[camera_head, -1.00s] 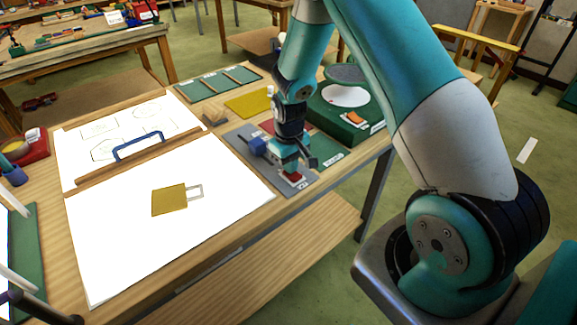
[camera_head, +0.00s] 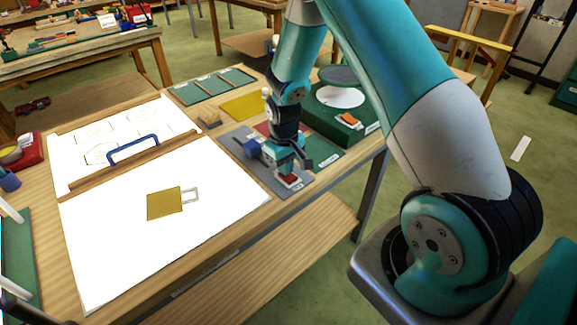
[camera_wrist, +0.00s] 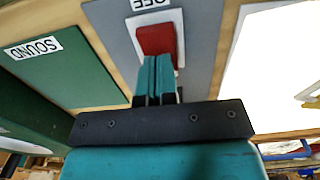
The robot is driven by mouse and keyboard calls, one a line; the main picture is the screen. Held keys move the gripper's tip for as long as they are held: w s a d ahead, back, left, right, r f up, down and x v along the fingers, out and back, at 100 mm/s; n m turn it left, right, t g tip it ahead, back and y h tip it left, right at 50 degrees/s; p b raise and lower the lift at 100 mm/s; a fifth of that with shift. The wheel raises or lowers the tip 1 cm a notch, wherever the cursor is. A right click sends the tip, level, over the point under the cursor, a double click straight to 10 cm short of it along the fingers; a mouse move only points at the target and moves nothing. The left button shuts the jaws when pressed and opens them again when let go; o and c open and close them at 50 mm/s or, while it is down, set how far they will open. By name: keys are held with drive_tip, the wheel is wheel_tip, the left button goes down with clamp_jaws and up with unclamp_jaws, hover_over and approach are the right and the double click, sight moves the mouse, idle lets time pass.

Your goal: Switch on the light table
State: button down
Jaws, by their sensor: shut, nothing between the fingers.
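The light table shows as a bright white panel (camera_head: 150,255) on the wooden bench. It also shows in the wrist view (camera_wrist: 280,50). A red switch (camera_wrist: 157,40) sits on a white plate on a grey panel (camera_wrist: 205,25), beside a label reading OFF, upside down in the wrist view. The red switch also shows in the head view (camera_head: 289,178). My gripper (camera_wrist: 159,65) is shut and empty, with its fingertips right at the red switch's edge. I cannot tell if they touch it. In the head view my gripper (camera_head: 289,167) is just above the switch.
A yellow square (camera_head: 165,203) lies on the white panel, and a wooden bar with a blue handle (camera_head: 134,148) crosses it. A blue knob (camera_head: 252,148) stands left of my gripper. A green box (camera_head: 340,125) and a green SOUND panel (camera_wrist: 45,70) are close by.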

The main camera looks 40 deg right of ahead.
drive_tip(key=shift+s+a+f, duration=0.1)
drive_tip(key=shift+a+f, duration=0.05)
drive_tip(key=shift+f, duration=0.5)
drive_tip(key=shift+s, duration=0.75)
drive_tip(key=r+p, duration=0.1)
drive_tip(key=r, duration=0.1)
drive_tip(key=w+r+p, duration=0.1)
drive_tip(key=r, duration=0.1)
drive_tip(key=r+p, duration=0.1)
drive_tip(key=r, duration=0.1)
drive_tip(key=shift+w+r, duration=0.1)
drive_tip(key=shift+w, duration=0.15)
wheel_tip(320, 180, up, 9)
drive_tip(key=b, duration=0.1)
drive_tip(key=shift+d, duration=0.2)
drive_tip(key=shift+a+r, duration=0.1)
